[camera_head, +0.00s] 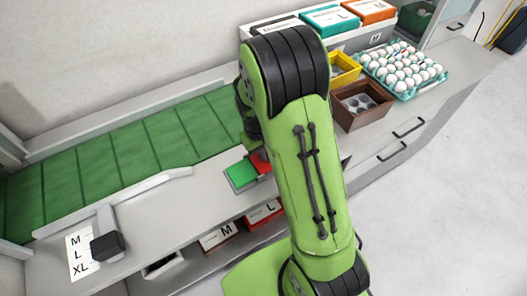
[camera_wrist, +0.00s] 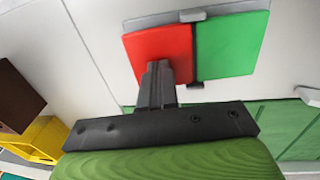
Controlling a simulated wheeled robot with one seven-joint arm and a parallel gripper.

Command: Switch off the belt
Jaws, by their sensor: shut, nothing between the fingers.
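The belt switch has a green half (camera_head: 241,174) and a red half (camera_head: 260,162) side by side on the grey counter, partly hidden by my arm in the head view. In the wrist view the red half (camera_wrist: 158,52) is at left and the green half (camera_wrist: 232,43) at right. My gripper (camera_wrist: 158,70) is shut and empty, its fingertips over the lower middle of the red half. I cannot tell if they touch it. My gripper is hidden behind my arm in the head view. The green belt (camera_head: 110,160) runs along the wall at left.
A brown box (camera_head: 362,118), a yellow box (camera_head: 344,76) and a teal tray of eggs (camera_head: 436,82) stand on the counter to the right. A size card (camera_head: 80,262) with a dark block (camera_head: 107,246) is at front left. Labelled boxes (camera_head: 220,236) sit on the shelf below.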

